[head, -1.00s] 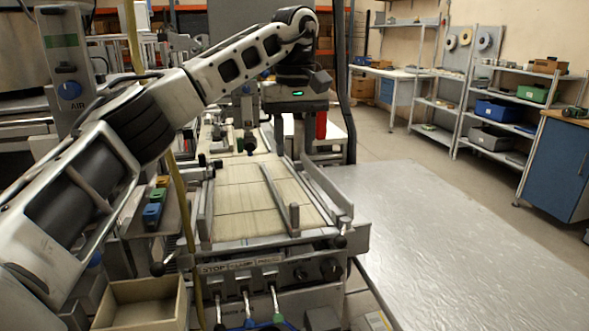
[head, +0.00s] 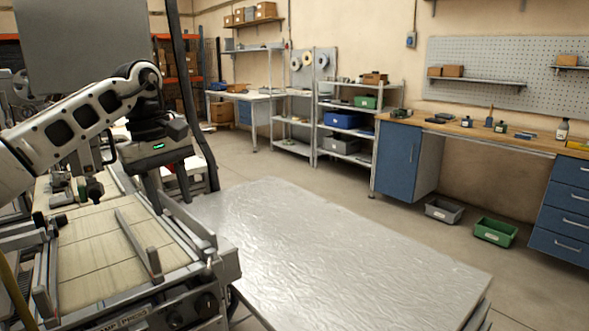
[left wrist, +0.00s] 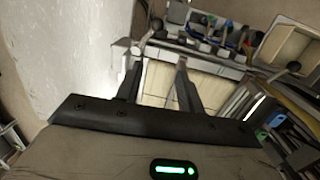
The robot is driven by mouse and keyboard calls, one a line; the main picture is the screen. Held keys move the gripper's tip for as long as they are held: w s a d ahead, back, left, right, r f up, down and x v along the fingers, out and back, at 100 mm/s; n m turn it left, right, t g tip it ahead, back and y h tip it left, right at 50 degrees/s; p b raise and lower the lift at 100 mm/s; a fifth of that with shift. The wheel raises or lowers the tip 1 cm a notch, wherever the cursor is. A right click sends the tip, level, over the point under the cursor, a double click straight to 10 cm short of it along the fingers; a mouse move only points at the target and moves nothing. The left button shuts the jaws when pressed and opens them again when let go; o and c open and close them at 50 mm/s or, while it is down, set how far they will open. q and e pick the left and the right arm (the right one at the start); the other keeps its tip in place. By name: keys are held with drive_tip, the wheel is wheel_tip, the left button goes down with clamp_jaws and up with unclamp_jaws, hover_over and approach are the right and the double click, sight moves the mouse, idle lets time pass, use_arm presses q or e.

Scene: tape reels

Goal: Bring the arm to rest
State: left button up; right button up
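My left arm comes in from the left in the head view, bends at a raised elbow and drops to the wrist with a green light. I cannot tell the gap between fingertips and bed. My right gripper is in neither view.
A bare metal-topped table (head: 330,255) stands right of the machine. Shelves with a blue bin (head: 344,119) and tape reels (head: 307,59) are at the back. A workbench (head: 470,130) lines the right wall, with a green bin (head: 495,232) on the floor. Open floor lies between.

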use_arm(q)
drive_tip(key=s+d+f+g+h, duration=0.1)
drive_tip(key=d+f+h, duration=0.3)
drive_tip(key=d+f, duration=0.6)
drive_tip(key=s+d+f+n+t+h, duration=0.15)
drive_tip(key=s+d+n+h, duration=0.25)
drive_tip(key=d+n+h, duration=0.4)
drive_tip(key=s+d+f+n+t+h, duration=0.15)
drive_tip(key=s+d+n+h, duration=0.4)
drive_tip(key=d, duration=0.55)
drive_tip(key=s+a+f+n+t+y, duration=0.1)
drive_tip(key=a+f+n+t+y, duration=0.55)
drive_tip(key=n, duration=1.05)
drive_tip(key=s+a+f+n+t+y, duration=0.1)
drive_tip(key=a+f+n+t+y, duration=0.55)
drive_tip(key=n, duration=1.15)
drive_tip(key=s+a+f+n+g+y, duration=0.1)
drive_tip(key=s+a+f+n+g, duration=0.1)
drive_tip(key=s+f+n, duration=0.4)
drive_tip(key=s+a+f+n+g+y, duration=0.2)
drive_tip(key=s+a+f+n, duration=0.2)
drive_tip(key=s+f+n, duration=0.2)
drive_tip(key=shift+s+a+f+g, duration=0.25)
drive_tip(key=shift+s+f+g, duration=0.15)
drive_tip(key=shift+s+f, duration=0.5)
drive_tip(key=shift+s+r, duration=0.15)
drive_tip(key=shift+r, duration=0.05)
